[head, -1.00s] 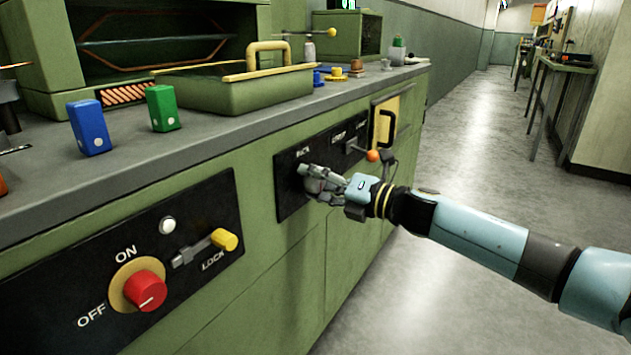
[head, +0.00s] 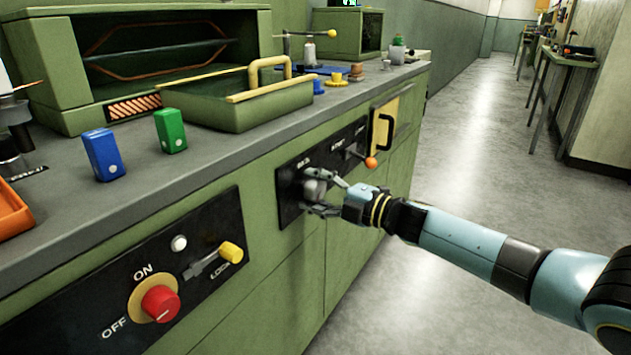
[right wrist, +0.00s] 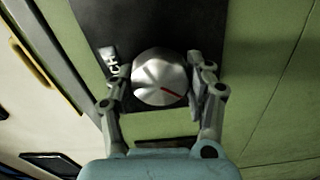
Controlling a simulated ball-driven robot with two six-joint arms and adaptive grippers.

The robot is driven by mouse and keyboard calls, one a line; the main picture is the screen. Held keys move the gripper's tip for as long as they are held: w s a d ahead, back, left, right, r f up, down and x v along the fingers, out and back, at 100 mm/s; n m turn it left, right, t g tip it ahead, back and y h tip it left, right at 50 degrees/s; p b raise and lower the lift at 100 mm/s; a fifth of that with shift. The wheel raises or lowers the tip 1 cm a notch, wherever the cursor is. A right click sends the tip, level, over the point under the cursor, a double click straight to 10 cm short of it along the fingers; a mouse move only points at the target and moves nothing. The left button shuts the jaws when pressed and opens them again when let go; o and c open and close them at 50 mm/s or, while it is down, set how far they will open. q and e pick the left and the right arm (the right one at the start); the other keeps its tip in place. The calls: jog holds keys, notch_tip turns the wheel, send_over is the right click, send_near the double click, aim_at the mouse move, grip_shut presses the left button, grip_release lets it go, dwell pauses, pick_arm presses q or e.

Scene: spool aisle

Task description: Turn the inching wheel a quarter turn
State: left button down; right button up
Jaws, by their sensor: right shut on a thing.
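The inching wheel is a silver round knob (head: 314,187) on a black panel on the front of the green bench. In the right wrist view the wheel (right wrist: 160,77) shows its face, with a red mark at its lower right. My right gripper (head: 318,192) has one finger above and one below the wheel in the head view. In the right wrist view its fingers sit on both sides of the wheel, and it is shut on it. The panel lettering beside the wheel is partly hidden by a finger. My left gripper is not in view.
An orange-tipped lever (head: 370,162) and a yellow handle plate (head: 384,125) are right of the wheel. A red ON/OFF knob (head: 160,304) and a yellow-tipped lock lever (head: 231,252) are nearer. Blue (head: 104,155) and green (head: 170,131) blocks stand on the bench. The aisle floor is clear.

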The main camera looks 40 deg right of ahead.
jog(key=shift+r+m+p, duration=0.2)
jog(key=shift+m+p, duration=0.3)
jog(key=shift+m, duration=1)
jog(key=shift+m+p, duration=0.4)
jog(key=shift+p, duration=0.1)
jog(key=m+p, duration=0.1)
jog(key=m, duration=0.2)
jog(key=shift+p, duration=0.3)
jog(key=m, duration=0.2)
jog(key=shift+m+p, duration=0.3)
jog(key=shift+p, duration=0.1)
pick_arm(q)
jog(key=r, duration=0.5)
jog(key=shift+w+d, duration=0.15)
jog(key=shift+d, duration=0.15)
pick_arm(e)
jog(key=shift+d+f+m, duration=0.1)
jog(key=shift+m, duration=0.5)
jog(key=o, duration=1.2)
